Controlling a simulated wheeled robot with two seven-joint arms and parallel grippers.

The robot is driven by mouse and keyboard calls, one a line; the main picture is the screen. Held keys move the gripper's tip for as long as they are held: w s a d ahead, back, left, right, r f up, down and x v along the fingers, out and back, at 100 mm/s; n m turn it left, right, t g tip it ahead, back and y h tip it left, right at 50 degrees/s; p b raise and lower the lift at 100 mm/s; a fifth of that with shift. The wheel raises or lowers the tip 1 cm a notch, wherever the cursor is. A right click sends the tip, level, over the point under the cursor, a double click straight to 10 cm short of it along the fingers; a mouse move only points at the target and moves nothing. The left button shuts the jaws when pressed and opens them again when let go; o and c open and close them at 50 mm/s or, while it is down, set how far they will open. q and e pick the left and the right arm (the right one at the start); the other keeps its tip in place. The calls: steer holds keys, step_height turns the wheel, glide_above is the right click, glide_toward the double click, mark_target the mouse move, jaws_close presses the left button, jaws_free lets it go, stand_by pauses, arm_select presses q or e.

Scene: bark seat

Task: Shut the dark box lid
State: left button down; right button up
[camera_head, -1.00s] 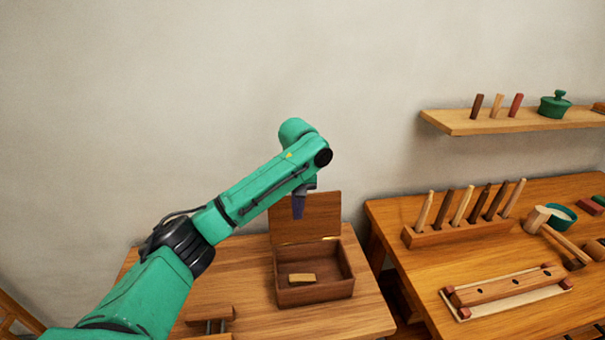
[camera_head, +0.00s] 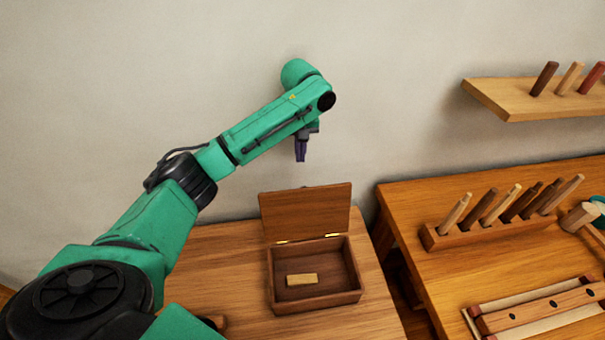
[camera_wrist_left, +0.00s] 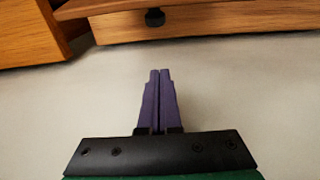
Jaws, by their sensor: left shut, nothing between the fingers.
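The dark box (camera_head: 318,301) stands on the wooden table with its lid (camera_head: 308,211) raised upright at the back on brass hinges. A small light wooden block (camera_head: 302,279) lies inside the box. My left gripper (camera_head: 300,160) is above the lid's top edge and apart from it, pointing down. In the left wrist view its purple fingers (camera_wrist_left: 159,75) are shut together with nothing between them. My right gripper does not show.
A second table at right holds a rack (camera_head: 490,229) of upright tools, a mallet (camera_head: 580,215) and a long slotted wooden piece (camera_head: 540,311). A wall shelf (camera_head: 535,99) hangs above it. The pale wall is close behind the box.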

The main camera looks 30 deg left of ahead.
arm_select(q)
step_height(320, 180, down, 7)
steer(key=s+d+p, duration=0.2)
steer(key=p, duration=0.2)
steer(key=shift+s+p, duration=0.2)
steer(key=shift+p, duration=0.15)
